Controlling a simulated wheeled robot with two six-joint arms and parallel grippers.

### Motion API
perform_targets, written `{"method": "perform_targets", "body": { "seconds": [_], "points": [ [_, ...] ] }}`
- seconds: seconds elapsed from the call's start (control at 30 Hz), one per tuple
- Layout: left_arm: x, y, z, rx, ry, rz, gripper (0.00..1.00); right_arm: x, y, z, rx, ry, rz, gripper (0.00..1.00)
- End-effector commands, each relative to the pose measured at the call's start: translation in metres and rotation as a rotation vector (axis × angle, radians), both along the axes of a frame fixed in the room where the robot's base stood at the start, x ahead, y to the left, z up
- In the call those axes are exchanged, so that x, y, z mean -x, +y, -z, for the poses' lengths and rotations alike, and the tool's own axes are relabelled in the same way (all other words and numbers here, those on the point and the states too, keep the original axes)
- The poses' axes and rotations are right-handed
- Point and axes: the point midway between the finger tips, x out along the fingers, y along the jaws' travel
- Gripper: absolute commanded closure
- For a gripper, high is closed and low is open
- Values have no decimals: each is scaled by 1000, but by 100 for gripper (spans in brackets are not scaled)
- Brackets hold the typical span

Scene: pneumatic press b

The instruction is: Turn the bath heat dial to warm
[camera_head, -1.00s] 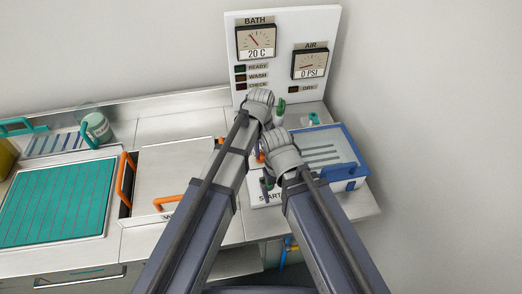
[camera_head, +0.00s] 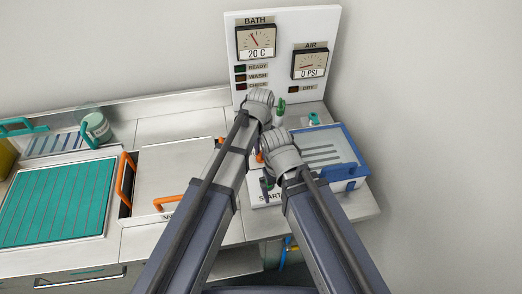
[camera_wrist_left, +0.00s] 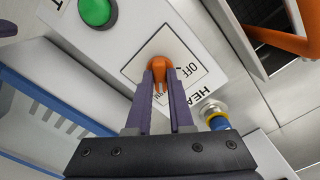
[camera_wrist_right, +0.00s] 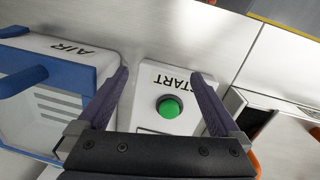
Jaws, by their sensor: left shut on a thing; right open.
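The bath heat dial is an orange knob (camera_wrist_left: 158,70) on a white panel marked OFF and HEAT in the left wrist view. My left gripper (camera_wrist_left: 160,82) is shut on this knob, with a finger on each side of it. The dial's other setting marks are partly hidden by the fingers. In the head view my left gripper (camera_head: 262,122) hides most of the dial. The bath gauge (camera_head: 256,41) on the upright panel reads 20 C. My right gripper (camera_wrist_right: 164,98) is open, with its fingers apart either side of the green START button (camera_wrist_right: 170,107).
A blue-framed air box (camera_head: 325,150) stands right of the grippers. A steel-lidded bath with orange handles (camera_head: 125,180) lies to the left, beside a teal ribbed mat (camera_head: 55,205). The upright panel (camera_head: 285,75) with READY, WASH and CHECK lamps stands behind.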

Motion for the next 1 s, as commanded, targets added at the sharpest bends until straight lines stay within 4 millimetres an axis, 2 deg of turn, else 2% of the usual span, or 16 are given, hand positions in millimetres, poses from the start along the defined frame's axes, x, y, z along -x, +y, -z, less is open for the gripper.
{"method": "perform_targets", "body": {
  "seconds": [0.33,0.83,0.87,1.0],
  "points": [
    [0,0,0,0,0,103,100,0,0,0,0,0,0,0],
    [0,0,0,0,1,116,100,0,0,0,0,0,0,0],
    [0,0,0,0,1,116,77,0,0,0,0,0,0,0],
    [0,0,0,0,0,115,61,0,0,0,0,0,0,0]
  ]
}}
